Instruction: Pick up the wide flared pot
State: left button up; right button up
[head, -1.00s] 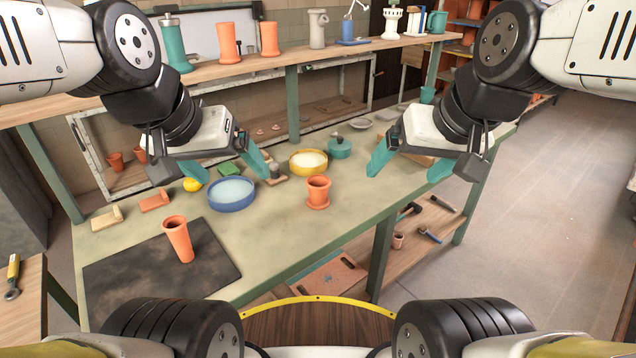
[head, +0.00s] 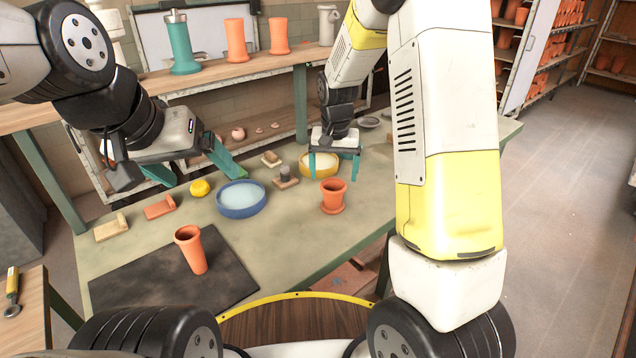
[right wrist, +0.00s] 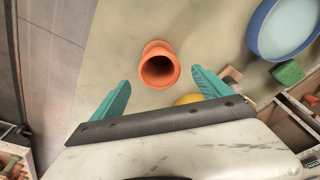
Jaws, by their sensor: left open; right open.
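A short, wide terracotta pot (head: 333,196) with a flared foot stands upright near the middle of the bench. A taller, narrower terracotta pot (head: 191,249) that widens to its rim stands on the dark mat. My right gripper (head: 335,166) is open and empty, above the bench just behind the short pot. In the right wrist view the short pot (right wrist: 158,68) lies ahead, between and beyond the open fingers, apart from them. My left gripper (head: 205,176) is open and empty over the back left of the bench.
A blue-rimmed bowl (head: 241,198) stands left of the short pot. A yellow bowl (head: 319,171) is behind it, partly hidden by my right gripper. A yellow lump (head: 200,188) and small blocks lie nearby. The dark mat (head: 130,283) is mostly bare. A shelf with tall vessels runs behind.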

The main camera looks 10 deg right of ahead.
aim_at(333, 192)
jog(key=f, duration=0.2)
jog(key=w+f, duration=0.1)
jog(key=f, duration=0.5)
jog(key=shift+w+d+f, duration=0.1)
jog(key=shift+w+f, duration=0.05)
jog(key=shift+f, duration=0.1)
jog(key=shift+c, duration=0.5)
jog(key=c, duration=1.6)
jog(key=shift+r, duration=0.15)
